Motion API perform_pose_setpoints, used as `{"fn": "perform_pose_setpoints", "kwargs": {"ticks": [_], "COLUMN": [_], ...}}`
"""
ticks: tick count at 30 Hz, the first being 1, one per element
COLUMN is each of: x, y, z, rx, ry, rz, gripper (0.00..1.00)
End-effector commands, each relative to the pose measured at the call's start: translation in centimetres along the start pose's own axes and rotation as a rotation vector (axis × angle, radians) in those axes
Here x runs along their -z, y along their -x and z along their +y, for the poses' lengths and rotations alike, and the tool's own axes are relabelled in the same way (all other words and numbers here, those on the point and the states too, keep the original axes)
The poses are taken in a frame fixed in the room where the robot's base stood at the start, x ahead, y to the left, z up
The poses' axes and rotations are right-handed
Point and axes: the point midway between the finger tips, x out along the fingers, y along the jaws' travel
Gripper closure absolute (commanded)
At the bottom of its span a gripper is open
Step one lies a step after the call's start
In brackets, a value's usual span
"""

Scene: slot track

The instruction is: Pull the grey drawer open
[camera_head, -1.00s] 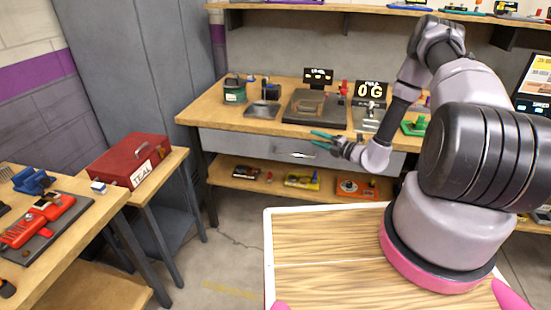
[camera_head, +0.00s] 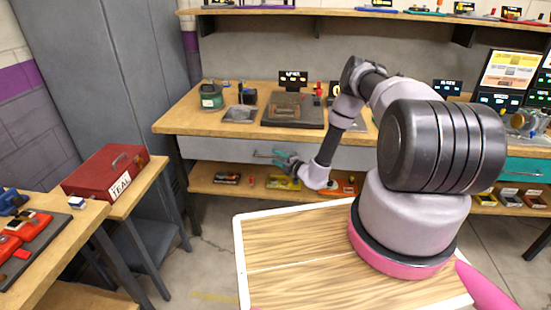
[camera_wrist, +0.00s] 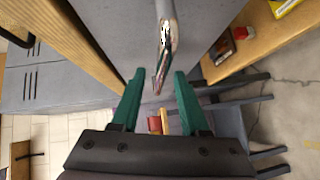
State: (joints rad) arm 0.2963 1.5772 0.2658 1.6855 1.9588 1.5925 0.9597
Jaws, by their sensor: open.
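The grey drawer (camera_head: 222,149) sits under the top of the back workbench, its front looking flush with the bench. Its metal bar handle (camera_wrist: 166,42) shows in the wrist view, standing out from the grey drawer front (camera_wrist: 120,22). My gripper (camera_head: 275,157) is in front of the drawer in the head view and hides part of the handle area. In the wrist view my gripper (camera_wrist: 158,88) has its two green fingers spread apart. The handle's near end lies around the gap between the fingertips; I cannot tell whether they touch it.
The wooden bench top (camera_head: 190,118) overhangs the drawer, and a lower shelf (camera_head: 205,178) with small items lies below. A red toolbox (camera_head: 105,172) stands on a side table at left. A teal drawer (camera_head: 525,168) is at far right. The floor left of my base is open.

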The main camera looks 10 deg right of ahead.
Motion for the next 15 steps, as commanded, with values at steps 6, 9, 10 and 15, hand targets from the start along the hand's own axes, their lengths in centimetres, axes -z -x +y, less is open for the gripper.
{"fn": "perform_pose_setpoints", "kwargs": {"ticks": [6,9,10,15], "x": [0.03,0.02,0.02,0.01], "y": [-1.23,-1.27,-1.27,-1.25], "z": [0.02,0.02,0.02,0.03], "rx": [0.0,0.0,0.0,0.0], "ry": [0.0,-0.001,-0.001,-0.001], "rz": [0.0,0.0,0.0,0.0], "gripper": [0.55,0.55,0.55,0.82]}}
